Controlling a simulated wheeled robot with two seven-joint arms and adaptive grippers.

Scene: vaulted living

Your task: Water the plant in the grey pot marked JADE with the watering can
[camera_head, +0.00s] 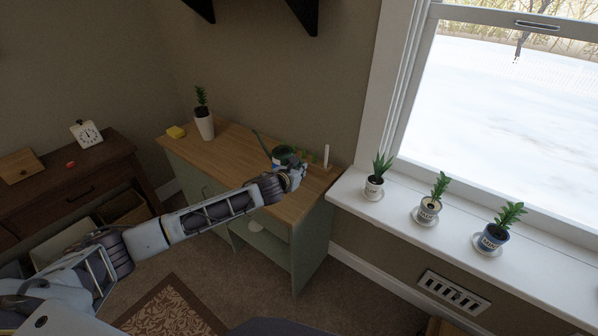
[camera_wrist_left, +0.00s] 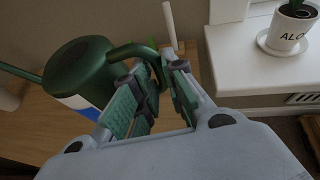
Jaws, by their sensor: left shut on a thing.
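A green watering can (camera_head: 284,155) is at the right end of the wood-topped cabinet, its spout pointing left. My left gripper (camera_head: 291,172) is at the can. In the left wrist view the fingers (camera_wrist_left: 152,92) are closed around the can's curved green handle (camera_wrist_left: 134,49), with the body (camera_wrist_left: 82,65) to the left. I cannot tell whether the can touches the cabinet top. On the windowsill, the middle plant stands in a greyish pot (camera_head: 428,211) on a saucer; its label is too small to read. My right gripper is not in view.
The white windowsill (camera_head: 540,272) also holds a pale pot (camera_head: 374,188), marked "ALO" in the wrist view (camera_wrist_left: 289,33), and a blue pot (camera_head: 491,238). A white candle (camera_head: 326,156) stands right of the can.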

